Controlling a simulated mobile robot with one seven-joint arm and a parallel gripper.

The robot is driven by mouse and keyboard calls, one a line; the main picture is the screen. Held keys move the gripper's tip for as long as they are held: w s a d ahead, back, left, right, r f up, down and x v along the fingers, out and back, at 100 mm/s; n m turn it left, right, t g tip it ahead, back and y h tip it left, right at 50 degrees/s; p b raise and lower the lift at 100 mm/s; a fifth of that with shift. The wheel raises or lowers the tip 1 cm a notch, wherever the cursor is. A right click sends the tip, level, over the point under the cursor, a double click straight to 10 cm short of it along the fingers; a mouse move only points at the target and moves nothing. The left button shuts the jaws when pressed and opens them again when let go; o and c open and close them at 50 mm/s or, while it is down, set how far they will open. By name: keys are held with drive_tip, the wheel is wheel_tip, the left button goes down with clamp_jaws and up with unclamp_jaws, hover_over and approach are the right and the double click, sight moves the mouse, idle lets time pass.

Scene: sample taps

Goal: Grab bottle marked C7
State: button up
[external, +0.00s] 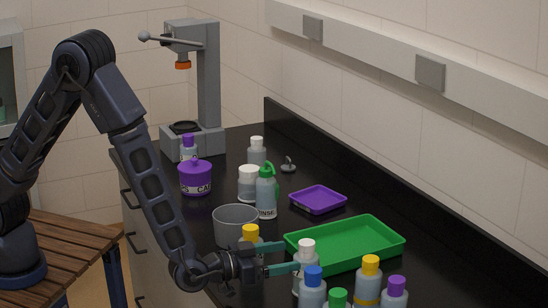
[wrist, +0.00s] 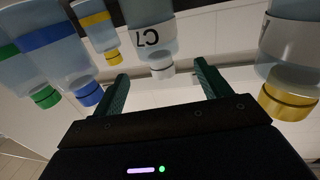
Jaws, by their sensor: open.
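In the wrist view the gap between the fingers (wrist: 161,72) holds no gripped thing.
Blue-capped (external: 313,285), green-capped (external: 338,298), yellow-capped (external: 369,280) and purple-capped (external: 396,290) bottles crowd the front. Another yellow-capped bottle (external: 250,232) stands just behind my gripper, by a grey tub (external: 228,222). A green tray (external: 385,246) lies beyond the fingers.

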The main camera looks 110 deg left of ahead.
sight(314, 254)
drive_tip(key=x, duration=0.8)
drive_tip(key=shift+f, duration=0.15)
clamp_jaws()
